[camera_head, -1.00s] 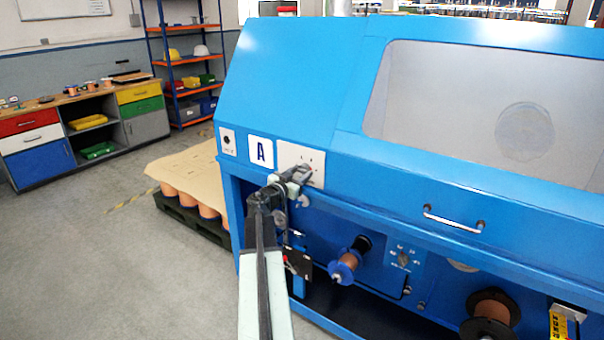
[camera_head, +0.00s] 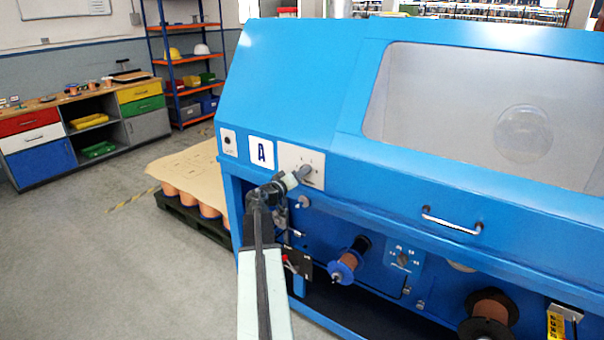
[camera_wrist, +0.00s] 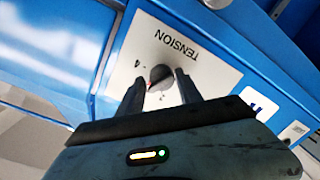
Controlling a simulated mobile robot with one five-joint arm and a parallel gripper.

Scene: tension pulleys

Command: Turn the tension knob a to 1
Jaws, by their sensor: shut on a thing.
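The tension knob a (camera_head: 306,172) is a grey round knob on a pale plate right of the white "A" sign on the blue machine. In the wrist view, the knob (camera_wrist: 161,77) is dark, has a red mark on its edge, and sits below the upside-down word TENSION. My gripper (camera_head: 297,178) reaches it from the lower left. In the wrist view, the two dark fingers of my gripper (camera_wrist: 160,87) stand on either side of the knob and are shut on it.
A small switch plate (camera_head: 229,142) is left of the "A" sign (camera_head: 261,152). Below are a copper spool (camera_head: 349,260) and a second dial plate (camera_head: 403,257). A door handle (camera_head: 452,220) juts out at the right. Open floor lies to the left.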

